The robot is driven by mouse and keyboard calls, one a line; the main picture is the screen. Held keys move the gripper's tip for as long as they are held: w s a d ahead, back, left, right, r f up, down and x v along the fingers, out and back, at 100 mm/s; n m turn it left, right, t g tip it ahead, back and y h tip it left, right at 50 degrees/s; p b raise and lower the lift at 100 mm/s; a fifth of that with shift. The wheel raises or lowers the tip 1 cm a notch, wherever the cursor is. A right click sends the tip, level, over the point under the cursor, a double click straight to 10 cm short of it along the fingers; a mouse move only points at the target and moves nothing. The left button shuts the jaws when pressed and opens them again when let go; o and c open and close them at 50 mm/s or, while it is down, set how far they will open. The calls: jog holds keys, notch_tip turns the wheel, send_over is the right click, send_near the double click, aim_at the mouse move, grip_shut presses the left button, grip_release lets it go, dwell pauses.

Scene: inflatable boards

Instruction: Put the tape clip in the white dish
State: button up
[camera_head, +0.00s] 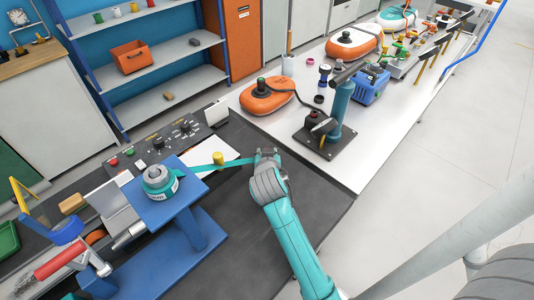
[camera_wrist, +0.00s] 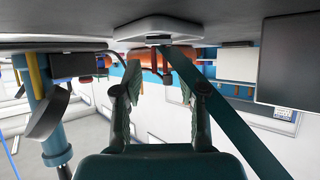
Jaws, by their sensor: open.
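A teal tape roll (camera_head: 158,181) sits on a blue stand in the head view. Its strip (camera_head: 205,168) runs right, its far end close to my gripper (camera_head: 266,154). In the wrist view the strip (camera_wrist: 235,125) crosses from lower right to a small dark piece (camera_wrist: 158,40), apparently the tape clip, at the edge of a pale flat piece that looks like the white dish (camera_wrist: 175,26). I cannot tell whether the clip rests in it. A white flat shape (camera_head: 232,158) lies left of my gripper in the head view. My gripper (camera_wrist: 160,85) is open, its fingers apart with nothing between them.
A teal post pump (camera_head: 338,110) and an orange inflatable device (camera_head: 266,97) stand on the white table behind. A control panel (camera_head: 160,140) lies left. The dark mat (camera_head: 310,195) right of my arm is clear.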

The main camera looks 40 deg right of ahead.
jog(key=v, duration=1.1)
jog(key=shift+s, duration=0.15)
jog(key=shift+a+r, duration=0.15)
